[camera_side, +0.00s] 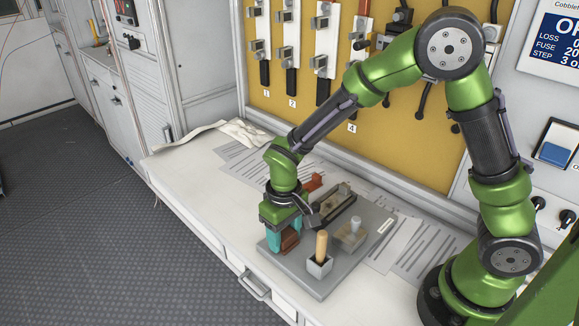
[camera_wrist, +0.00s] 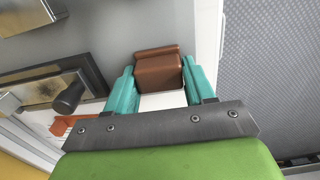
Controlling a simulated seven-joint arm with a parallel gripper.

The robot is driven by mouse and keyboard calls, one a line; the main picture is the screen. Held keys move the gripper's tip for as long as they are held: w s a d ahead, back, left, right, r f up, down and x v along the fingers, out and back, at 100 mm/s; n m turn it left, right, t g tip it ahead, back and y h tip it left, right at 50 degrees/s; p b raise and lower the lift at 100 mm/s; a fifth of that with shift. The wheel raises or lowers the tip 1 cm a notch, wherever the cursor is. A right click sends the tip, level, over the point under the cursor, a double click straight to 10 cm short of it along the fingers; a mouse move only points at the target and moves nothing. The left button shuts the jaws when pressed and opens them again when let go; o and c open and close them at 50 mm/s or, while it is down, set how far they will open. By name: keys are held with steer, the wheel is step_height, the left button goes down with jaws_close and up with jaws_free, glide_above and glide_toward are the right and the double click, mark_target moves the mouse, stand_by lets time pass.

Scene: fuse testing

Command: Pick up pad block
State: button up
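A brown block (camera_wrist: 158,72), which I take to be the pad block, is between the two teal fingers of my gripper (camera_wrist: 158,80) in the wrist view. The fingers lie close along its left and right sides. I cannot tell whether they press on it or stand just apart. In the side view my gripper (camera_side: 281,238) points down at the near left part of a grey board (camera_side: 322,283). The reddish-brown block (camera_side: 290,241) shows low beside a teal finger there. The gripper hides part of it, so whether it touches the board is unclear.
A grey holder with an upright wooden handle (camera_side: 321,245) stands close right of my gripper. A grey-and-beige piece (camera_side: 351,235), a dark long fixture (camera_side: 333,206) and a red part (camera_side: 314,182) are also on the board.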

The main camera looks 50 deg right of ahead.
mark_target(285, 232)
steer(key=c, duration=0.3)
step_height(285, 232, up, 10)
steer(key=shift+r, duration=0.1)
stand_by(0.3)
steer(key=o, duration=0.4)
steer(key=c, duration=0.3)
steer(key=d+m, duration=0.3)
steer(key=d, duration=0.1)
steer(key=w+d+m, duration=0.1)
steer(key=d+m, duration=0.2)
steer(key=d, duration=0.2)
steer(key=w+d+m, duration=0.1)
steer(key=d+m, duration=0.2)
steer(key=d, duration=0.2)
steer(key=shift+d+f, duration=0.25)
